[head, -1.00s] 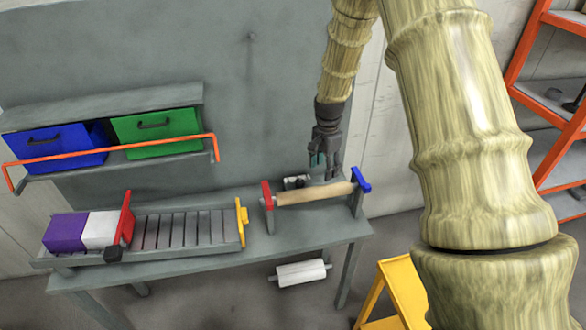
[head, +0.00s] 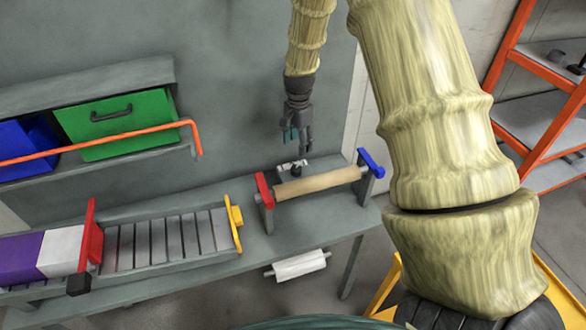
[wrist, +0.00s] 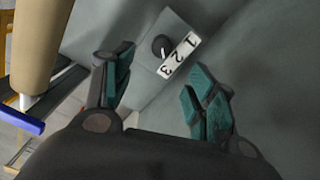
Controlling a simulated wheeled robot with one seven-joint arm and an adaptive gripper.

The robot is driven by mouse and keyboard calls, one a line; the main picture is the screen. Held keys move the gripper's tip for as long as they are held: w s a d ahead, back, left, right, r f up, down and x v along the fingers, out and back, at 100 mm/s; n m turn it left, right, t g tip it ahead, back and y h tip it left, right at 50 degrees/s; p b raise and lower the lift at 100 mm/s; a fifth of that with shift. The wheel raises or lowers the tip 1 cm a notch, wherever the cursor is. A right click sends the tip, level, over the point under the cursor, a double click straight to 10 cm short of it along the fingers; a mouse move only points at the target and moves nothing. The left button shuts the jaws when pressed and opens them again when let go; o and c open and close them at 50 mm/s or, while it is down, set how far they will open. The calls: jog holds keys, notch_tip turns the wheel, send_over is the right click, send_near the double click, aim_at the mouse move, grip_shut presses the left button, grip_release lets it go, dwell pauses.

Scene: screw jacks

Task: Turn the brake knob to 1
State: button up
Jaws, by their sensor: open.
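The brake knob (wrist: 160,45) is a small black round knob on a grey box, shown in the wrist view just beyond my fingertips. A white label (wrist: 178,55) with 1, 2 and 3 lies beside it. The knob has a short white mark; which number it points at is hard to tell. In the head view the knob and label (head: 292,166) sit behind the roller and look very small. My gripper (wrist: 157,76) is open and empty, its two teal-padded fingers apart, with the knob ahead of the gap. In the head view my gripper (head: 297,143) hangs just above the knob.
A tan roller (head: 318,184) between red and blue-topped supports stands in front of the knob. To the left is a slatted rack (head: 165,240) with purple and white blocks. A green drawer (head: 115,122) with an orange rail is behind. An orange shelf stands right.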

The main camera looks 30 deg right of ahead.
aim_at(297, 167)
jog(key=shift+w+f+p, duration=0.15)
jog(key=shift+f+p, duration=1.05)
jog(key=shift+f, duration=4.55)
jog(key=c, duration=1)
